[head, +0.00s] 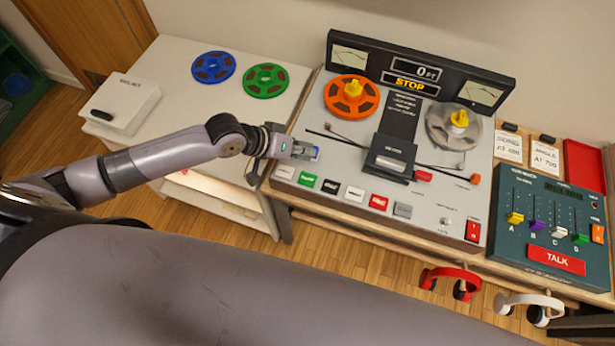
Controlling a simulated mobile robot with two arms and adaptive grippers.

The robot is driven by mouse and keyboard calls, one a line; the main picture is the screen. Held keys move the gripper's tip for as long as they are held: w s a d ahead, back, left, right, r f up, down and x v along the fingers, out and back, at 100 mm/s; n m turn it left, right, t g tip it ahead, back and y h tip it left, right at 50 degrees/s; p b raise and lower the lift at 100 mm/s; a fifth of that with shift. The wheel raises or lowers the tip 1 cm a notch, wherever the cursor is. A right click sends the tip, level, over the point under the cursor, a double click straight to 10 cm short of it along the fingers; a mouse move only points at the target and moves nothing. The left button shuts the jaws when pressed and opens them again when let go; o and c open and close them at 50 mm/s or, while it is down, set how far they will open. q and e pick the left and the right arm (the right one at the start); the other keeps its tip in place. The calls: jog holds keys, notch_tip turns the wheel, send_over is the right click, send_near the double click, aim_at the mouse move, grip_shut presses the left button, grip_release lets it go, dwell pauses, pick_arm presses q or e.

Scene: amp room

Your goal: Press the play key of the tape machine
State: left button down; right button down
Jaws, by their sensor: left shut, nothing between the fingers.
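The tape machine (440,190) stands on the table in the middle right, and its display reads STOP and 0 FT. A row of keys lies along its front left edge: a white key (284,172), a green key (307,180), a black key (330,186), another white key (354,193), a red key (378,202) and a grey key (403,210). The key labels are too small to read surely. My left gripper (314,153) is shut and empty. It shows just behind the white and green keys and appears above the panel. My right gripper is out of view.
An orange reel (338,105) and a grey reel (439,131) sit on the machine. Blue (213,67) and green (265,80) reels lie on the left table. A mixer (550,205) stands at right. Red (450,276) and white (530,301) headphones hang at the front.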

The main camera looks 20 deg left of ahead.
pick_arm(q)
jog(key=shift+f, duration=0.15)
jog(key=b, duration=0.8)
send_over(306, 177)
notch_tip(306, 177, down, 6)
jog(key=shift+w+a+f, duration=0.1)
jog(key=shift+f, duration=1.2)
jog(key=shift+f, duration=0.4)
